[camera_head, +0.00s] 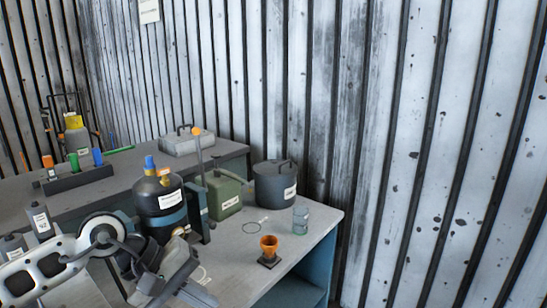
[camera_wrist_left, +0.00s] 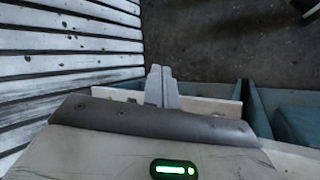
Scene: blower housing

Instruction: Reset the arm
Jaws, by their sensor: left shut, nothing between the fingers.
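My left arm enters the head view from the lower left. My left gripper (camera_head: 200,296) is low over the front of the workbench (camera_head: 235,280), left of an orange cup (camera_head: 268,246) on a dark base. In the left wrist view its two fingers (camera_wrist_left: 162,78) are together with nothing visible between them. The fingers point away from the camera, with a pale edge and teal panels around them and dark floor beyond. My right gripper is not in view.
A black tank (camera_head: 163,198), a green canister (camera_head: 223,194), a dark grey pot (camera_head: 272,186) and a clear glass (camera_head: 300,220) stand on the bench. A rack (camera_head: 80,180) with coloured handles and a grey case (camera_head: 185,143) are behind. A corrugated wall closes the back.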

